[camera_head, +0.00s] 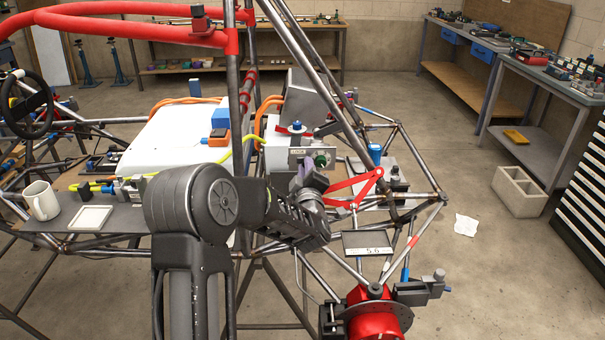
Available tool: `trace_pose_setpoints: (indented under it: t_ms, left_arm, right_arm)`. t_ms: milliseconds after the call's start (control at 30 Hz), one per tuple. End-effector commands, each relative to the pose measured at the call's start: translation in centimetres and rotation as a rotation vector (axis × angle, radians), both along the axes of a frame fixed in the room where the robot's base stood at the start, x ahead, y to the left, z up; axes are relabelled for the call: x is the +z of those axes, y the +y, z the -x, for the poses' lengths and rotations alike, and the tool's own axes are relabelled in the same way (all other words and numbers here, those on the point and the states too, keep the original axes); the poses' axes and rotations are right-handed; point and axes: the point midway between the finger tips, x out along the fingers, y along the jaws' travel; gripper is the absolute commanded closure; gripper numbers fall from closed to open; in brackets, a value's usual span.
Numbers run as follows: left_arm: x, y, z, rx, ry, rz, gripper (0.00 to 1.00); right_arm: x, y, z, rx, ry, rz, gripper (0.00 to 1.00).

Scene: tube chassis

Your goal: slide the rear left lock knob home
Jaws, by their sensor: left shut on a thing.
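My left gripper (312,171) is at the rear of the tube chassis, in front of a grey metal plate (300,155). Its fingers are shut on a small knob, which I take to be the rear left lock knob. A dark green knob (321,160) shows right at the fingertips, against the plate. The fingers and wrist hide part of it, so how far it has slid cannot be told. My right gripper is not in view.
A red linkage (355,187) and frame tubes lie close to the right of the gripper. A blue-capped cylinder (375,153) stands behind them. A yellow hose (249,152) and orange cables run to the left. A red hub (375,318) is below.

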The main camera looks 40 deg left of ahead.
Motion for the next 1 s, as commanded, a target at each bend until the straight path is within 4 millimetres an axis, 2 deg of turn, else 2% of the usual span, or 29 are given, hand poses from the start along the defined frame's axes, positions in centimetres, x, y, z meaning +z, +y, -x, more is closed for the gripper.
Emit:
trace_pose_setpoints:
  t_ms: [133, 167, 433, 767, 1000]
  left_arm:
    - [0.0, -0.4, -0.2, -0.009, 0.003, 0.002, 1.0]
    - [0.0, -0.4, -0.2, -0.009, 0.003, 0.002, 0.84]
    - [0.0, -0.3, -0.1, -0.008, 0.002, 0.002, 0.62]
    - [0.0, -0.4, 0.2, -0.006, 0.002, 0.002, 0.62]
    - [-0.1, -2.3, 2.5, -0.008, 0.002, 0.001, 0.62]
  right_arm:
    - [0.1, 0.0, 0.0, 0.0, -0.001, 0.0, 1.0]
    - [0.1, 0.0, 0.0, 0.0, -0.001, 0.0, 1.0]
    - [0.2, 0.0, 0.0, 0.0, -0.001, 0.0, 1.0]
    - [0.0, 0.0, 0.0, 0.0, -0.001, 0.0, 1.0]
    - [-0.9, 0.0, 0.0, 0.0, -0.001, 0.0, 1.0]
